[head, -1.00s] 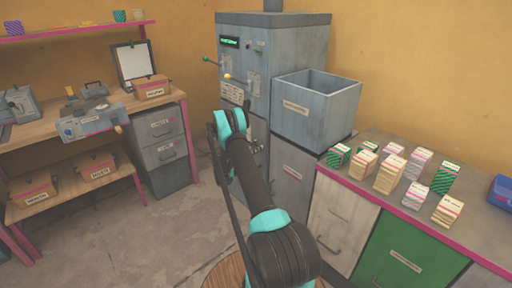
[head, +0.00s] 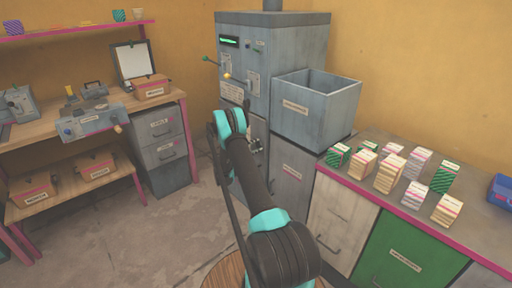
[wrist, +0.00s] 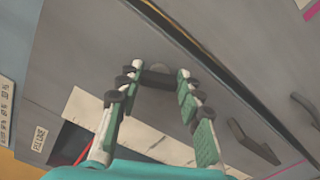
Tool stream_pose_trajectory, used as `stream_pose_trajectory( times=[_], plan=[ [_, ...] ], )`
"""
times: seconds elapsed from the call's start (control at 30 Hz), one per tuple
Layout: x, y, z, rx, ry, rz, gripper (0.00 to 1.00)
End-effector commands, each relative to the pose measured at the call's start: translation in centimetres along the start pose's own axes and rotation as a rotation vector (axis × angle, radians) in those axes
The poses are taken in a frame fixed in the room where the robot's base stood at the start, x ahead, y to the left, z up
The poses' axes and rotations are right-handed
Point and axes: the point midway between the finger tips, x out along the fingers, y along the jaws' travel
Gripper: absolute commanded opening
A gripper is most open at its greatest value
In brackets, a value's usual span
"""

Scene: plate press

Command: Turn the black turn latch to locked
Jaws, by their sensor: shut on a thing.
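The black turn latch (wrist: 157,79) shows in the wrist view as a dark bar with a grey round hub, on the grey cabinet front (wrist: 85,45). The bar lies roughly crosswise between the fingers. In the head view my gripper (head: 256,146) is at the front of the tall grey machine (head: 270,60), partly behind my arm. The latch cannot be made out clearly there.
A dark door seam (wrist: 205,62) and a dark pull handle (wrist: 252,143) lie to the right of the latch in the wrist view. An open grey bin (head: 305,118) stands right of the machine. A counter (head: 465,225) with several small boxes is further right.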

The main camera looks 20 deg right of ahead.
Motion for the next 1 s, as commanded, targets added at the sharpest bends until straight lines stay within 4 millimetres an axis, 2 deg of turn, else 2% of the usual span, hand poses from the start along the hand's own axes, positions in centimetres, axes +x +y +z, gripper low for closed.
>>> stream_pose_trajectory(
  times=[0.2,0.5,1.0],
  plan=[
    [0.0,-0.15,0.02,0.187,0.0,-0.001,0.07],
    [0.01,-0.24,0.0,0.371,-0.001,-0.001,0.07],
    [0.01,-0.3,-0.01,0.46,-0.001,-0.002,0.07]
  ],
)
